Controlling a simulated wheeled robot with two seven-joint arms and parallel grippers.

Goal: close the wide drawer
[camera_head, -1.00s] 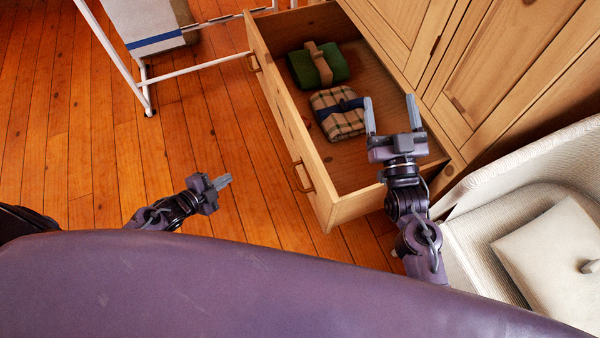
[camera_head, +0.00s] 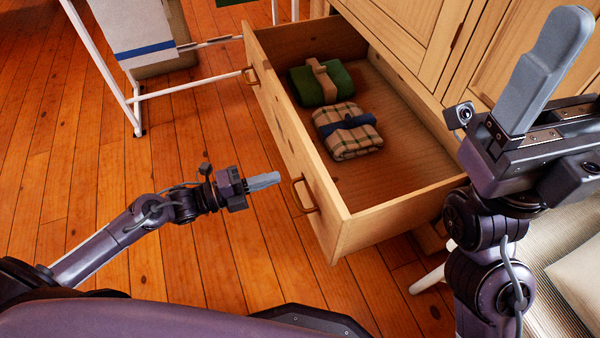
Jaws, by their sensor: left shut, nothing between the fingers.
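The wide wooden drawer (camera_head: 322,206) stands pulled out from the wooden cabinet (camera_head: 405,40). Its front faces left and carries two handles, a near one (camera_head: 304,195) and a far one (camera_head: 251,76). Inside lie a folded green cloth (camera_head: 320,84) with a tan strap and a folded plaid cloth (camera_head: 346,131) with a dark blue band. My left gripper (camera_head: 264,181) is shut and empty. It is just left of the near handle, fingertips pointing at the drawer front, with a small gap visible. My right gripper (camera_head: 556,85) is raised large at the right, right of the drawer; its fingers look apart.
A white rack (camera_head: 110,80) with a hanging towel (camera_head: 135,35) stands at the upper left, close to the drawer's far end. A pale cushioned seat (camera_head: 570,260) is at the lower right, partly behind my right arm.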

